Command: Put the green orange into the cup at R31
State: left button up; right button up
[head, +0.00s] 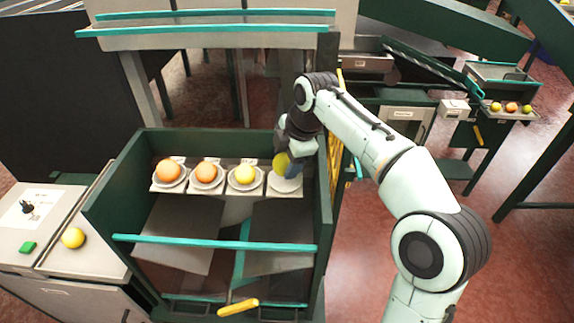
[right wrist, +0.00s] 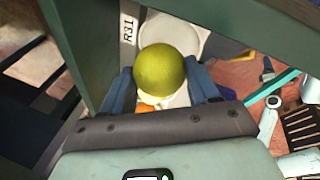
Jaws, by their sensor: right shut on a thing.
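The green orange (head: 280,162) is held between the two fingers of my right gripper (head: 284,166), above the rightmost white cup (head: 284,184) in the row. In the right wrist view the green orange (right wrist: 166,68) sits between the blue fingers of the right gripper (right wrist: 163,88). A pale round cup (right wrist: 190,36) shows partly behind the fruit. The label R31 (right wrist: 128,30) is beside this cup. The fruit hides part of the cup, and I cannot tell whether they touch. My left gripper is not in view.
Orange fruits (head: 169,172) (head: 206,175) and a yellow one (head: 243,176) fill the other cups. The dark green bin wall (head: 324,190) stands close right of the gripper. A teal bar (head: 215,243) crosses the front. A yellow fruit (head: 73,238) lies on the left counter.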

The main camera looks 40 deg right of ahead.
notch_tip(320, 180, down, 4)
jog(key=shift+w+d+r+b, duration=0.1)
jog(key=shift+w+r+b, duration=0.05)
jog(key=shift+b, duration=0.35)
jog(key=shift+s+r, duration=0.15)
jog(key=shift+s, duration=0.05)
jog(key=shift+w+f, duration=0.2)
jog(key=o, duration=0.9)
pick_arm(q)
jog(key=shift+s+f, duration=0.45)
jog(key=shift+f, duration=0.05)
pick_arm(e)
jog(key=shift+o, duration=1.1)
jog(key=shift+s, duration=0.1)
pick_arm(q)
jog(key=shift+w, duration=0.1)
pick_arm(e)
jog(key=shift+r, duration=0.1)
jog(key=shift+r, duration=0.35)
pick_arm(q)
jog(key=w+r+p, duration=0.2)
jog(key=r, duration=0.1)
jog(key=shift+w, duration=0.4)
pick_arm(e)
jog(key=v, duration=1.1)
jog(key=shift+r, duration=0.2)
